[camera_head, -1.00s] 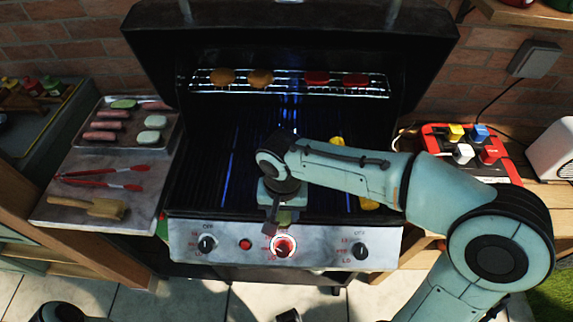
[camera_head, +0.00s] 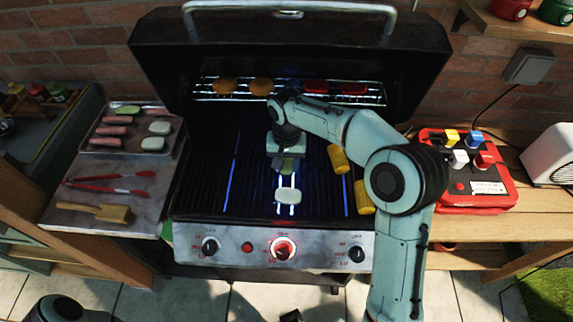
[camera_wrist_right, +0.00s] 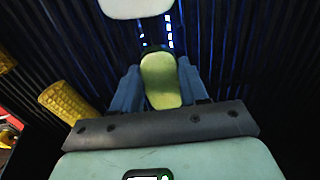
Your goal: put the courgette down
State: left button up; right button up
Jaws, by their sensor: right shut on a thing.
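My right gripper (camera_head: 287,164) is over the middle of the grill grate (camera_head: 205,185), pointing down. It is shut on a green-yellow courgette slice (camera_wrist_right: 160,80), which shows between the two fingers in the right wrist view. In the head view only a small part of the courgette (camera_head: 289,167) shows below the gripper. I cannot tell whether it touches the grate. A pale oval slice (camera_head: 288,196) lies on the grate just in front of the gripper; it also shows at the top of the right wrist view (camera_wrist_right: 135,6). My left gripper is not in view.
Two corn pieces (camera_head: 338,158) lie on the grate to the right. Patties (camera_head: 261,86) sit on the raised rack behind. A tray (camera_head: 91,146) with sausages and slices, red tongs (camera_head: 108,187) and a brush (camera_head: 95,212) are on the left shelf. The grate's left side is clear.

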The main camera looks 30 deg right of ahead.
aim_at(287, 167)
jog(key=shift+f, duration=0.75)
jog(key=shift+f, duration=0.1)
jog(key=o, duration=1)
jog(key=shift+f, duration=0.1)
jog(key=shift+o, duration=0.2)
notch_tip(287, 167, up, 8)
jog(key=shift+p, duration=0.45)
jog(key=shift+f, duration=0.1)
